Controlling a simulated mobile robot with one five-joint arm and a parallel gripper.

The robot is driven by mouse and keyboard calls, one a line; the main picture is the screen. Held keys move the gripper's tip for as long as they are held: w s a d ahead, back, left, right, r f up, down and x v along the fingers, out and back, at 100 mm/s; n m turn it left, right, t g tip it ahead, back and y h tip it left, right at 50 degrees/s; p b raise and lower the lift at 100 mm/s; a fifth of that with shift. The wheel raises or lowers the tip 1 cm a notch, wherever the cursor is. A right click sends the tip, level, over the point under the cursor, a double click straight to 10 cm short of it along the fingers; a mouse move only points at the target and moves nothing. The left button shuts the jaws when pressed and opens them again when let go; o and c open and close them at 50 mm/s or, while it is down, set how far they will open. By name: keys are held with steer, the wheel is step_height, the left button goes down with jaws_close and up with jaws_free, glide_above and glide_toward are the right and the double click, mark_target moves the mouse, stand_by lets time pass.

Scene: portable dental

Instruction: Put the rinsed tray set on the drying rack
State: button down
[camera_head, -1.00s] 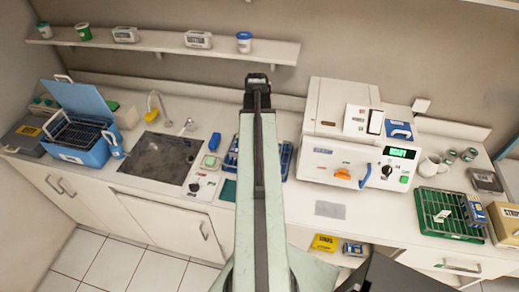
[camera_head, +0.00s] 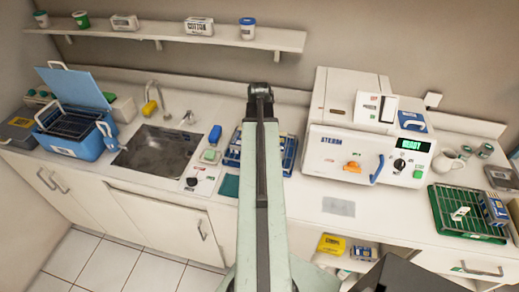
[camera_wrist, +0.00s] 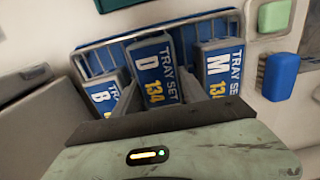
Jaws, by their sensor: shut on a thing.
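A blue wire rack (camera_wrist: 88,60) stands on the counter, seen from above in the wrist view; in the head view the rack (camera_head: 291,153) is partly hidden behind my arm. Blue tray sets marked B (camera_wrist: 104,95), D (camera_wrist: 152,70) and M (camera_wrist: 220,65), each numbered 134, sit in or over it. My gripper (camera_wrist: 158,92) is shut on the D tray set, which lies between its fingers, between the other two. I cannot tell whether the D set rests on the rack. In the head view my arm hides the fingertips.
A sink (camera_head: 157,151) and an open blue bath (camera_head: 72,130) are at left. A white autoclave (camera_head: 345,150) stands right of the rack. A shelf (camera_head: 170,38) runs above the counter.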

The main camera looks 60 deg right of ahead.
steer(key=shift+r, duration=0.1)
steer(key=c, duration=0.9)
jaws_free()
step_height(320, 180, up, 12)
steer(key=p, duration=1.2)
